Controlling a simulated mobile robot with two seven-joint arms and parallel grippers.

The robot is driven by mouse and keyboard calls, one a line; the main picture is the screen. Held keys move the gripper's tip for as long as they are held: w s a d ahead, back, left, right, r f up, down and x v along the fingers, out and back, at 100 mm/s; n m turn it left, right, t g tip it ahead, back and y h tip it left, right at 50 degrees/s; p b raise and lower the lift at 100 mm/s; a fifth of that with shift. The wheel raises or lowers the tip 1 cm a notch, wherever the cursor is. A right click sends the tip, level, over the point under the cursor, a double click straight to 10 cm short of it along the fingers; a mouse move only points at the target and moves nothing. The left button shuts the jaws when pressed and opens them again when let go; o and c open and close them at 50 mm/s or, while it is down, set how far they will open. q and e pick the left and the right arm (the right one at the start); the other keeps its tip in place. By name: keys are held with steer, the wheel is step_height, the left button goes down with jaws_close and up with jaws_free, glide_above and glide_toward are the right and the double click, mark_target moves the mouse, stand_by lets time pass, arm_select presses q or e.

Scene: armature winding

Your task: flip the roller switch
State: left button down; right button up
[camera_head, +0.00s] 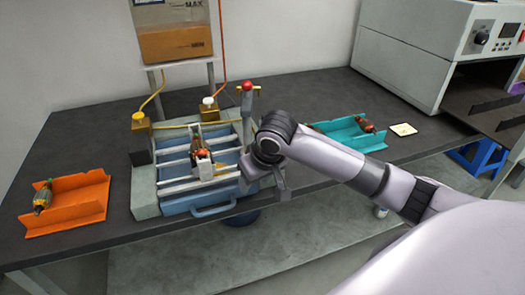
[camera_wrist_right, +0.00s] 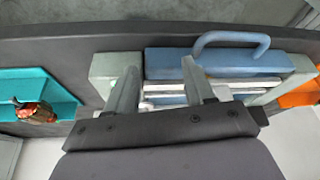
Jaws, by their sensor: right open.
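The winding machine (camera_head: 146,196) stands on the dark bench, with a blue handle (camera_head: 213,210) at its front and pale bars across its bed. An armature (camera_head: 202,150) sits across the middle of the bed. A lever with a red ball (camera_head: 246,87) stands upright at its back right; I cannot tell which part is the roller switch. My right gripper (camera_head: 268,180) is at the machine's front right corner, pointing down. In the right wrist view, its fingers (camera_wrist_right: 160,72) are apart and empty before the bed and blue handle (camera_wrist_right: 232,44). My left gripper is out of view.
An orange tray (camera_head: 82,222) with an armature (camera_head: 43,198) lies left of the machine. A teal tray (camera_head: 345,137) with armatures lies to the right, partly behind my arm. A grey device (camera_head: 415,50) stands at back right. Bench shows bare between machine and orange tray.

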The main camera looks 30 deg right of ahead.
steer(key=w+d+r+m, duration=0.1)
steer(key=d+r, duration=0.1)
steer(key=w+d+r+m, duration=0.1)
steer(key=d+r, duration=0.1)
steer(key=w+d+r+h, duration=0.1)
steer(key=d+r, duration=0.1)
steer(key=shift+w+d+r+m, duration=0.15)
steer(key=shift+d+r+m, duration=0.2)
steer(key=shift+m, duration=0.05)
steer(key=shift+x, duration=3.5)
